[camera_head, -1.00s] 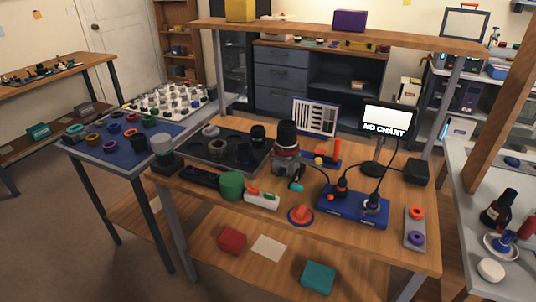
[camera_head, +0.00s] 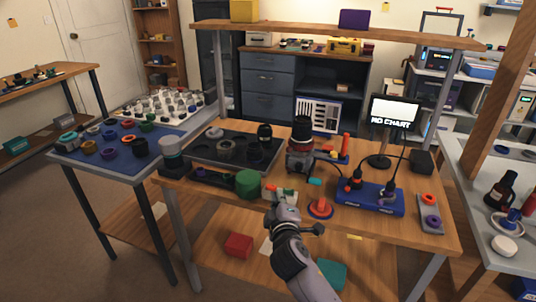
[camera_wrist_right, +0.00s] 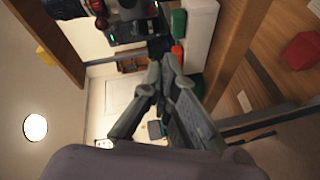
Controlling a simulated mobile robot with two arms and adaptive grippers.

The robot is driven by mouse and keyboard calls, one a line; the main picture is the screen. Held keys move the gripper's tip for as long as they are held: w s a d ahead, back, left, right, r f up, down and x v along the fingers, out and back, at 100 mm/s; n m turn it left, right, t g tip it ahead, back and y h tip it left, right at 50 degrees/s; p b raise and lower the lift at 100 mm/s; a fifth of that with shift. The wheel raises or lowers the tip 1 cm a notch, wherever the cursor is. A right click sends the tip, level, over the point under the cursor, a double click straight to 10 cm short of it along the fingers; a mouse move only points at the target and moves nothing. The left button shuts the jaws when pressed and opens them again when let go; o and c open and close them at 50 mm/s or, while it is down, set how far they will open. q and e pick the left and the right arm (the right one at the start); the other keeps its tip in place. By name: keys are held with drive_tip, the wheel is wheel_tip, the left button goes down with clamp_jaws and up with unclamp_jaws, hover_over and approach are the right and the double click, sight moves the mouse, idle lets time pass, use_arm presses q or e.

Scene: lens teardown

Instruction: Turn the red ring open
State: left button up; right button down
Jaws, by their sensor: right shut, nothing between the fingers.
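A black lens (camera_head: 302,131) stands upright on a dark grey holder (camera_head: 299,162) near the middle of the workbench. A thin red band shows low on the lens; in the right wrist view part of the lens (camera_wrist_right: 66,7) and red parts beside it show at the top, cut off by the edge. My right gripper (camera_head: 281,192) is at the bench's front edge, in front of the holder and apart from the lens. Its fingers (camera_wrist_right: 166,66) are together and empty, and they overlap the white block in the head view. My left gripper is out of view.
A green cylinder (camera_head: 248,183) stands left of my gripper. A red-orange knob on a blue disc (camera_head: 320,211) is close on its right. A blue box (camera_head: 369,199) with cables lies further right. A dark tray (camera_head: 195,159) lies left of the lens. The overhead shelf (camera_head: 320,33) spans the bench.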

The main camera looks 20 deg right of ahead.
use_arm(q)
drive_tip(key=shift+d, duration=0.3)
use_arm(e)
drive_tip(key=w+a+r+n+t, duration=0.2)
drive_tip(key=w+r, duration=0.1)
drive_tip(key=r, duration=0.5)
drive_tip(key=shift+w+n+t, duration=0.25)
drive_tip(key=shift+n+t, duration=0.05)
drive_tip(key=shift+t, duration=0.1)
drive_tip(key=shift+w, duration=0.1)
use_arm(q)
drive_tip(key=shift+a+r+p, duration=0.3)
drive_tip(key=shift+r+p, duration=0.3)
use_arm(e)
drive_tip(key=w+d, duration=0.5)
drive_tip(key=w, duration=0.3)
drive_tip(key=shift+f, duration=0.2)
drive_tip(key=shift+s, duration=0.1)
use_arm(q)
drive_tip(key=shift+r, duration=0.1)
use_arm(e)
drive_tip(key=shift+d+y, duration=0.1)
drive_tip(key=shift+y, duration=0.3)
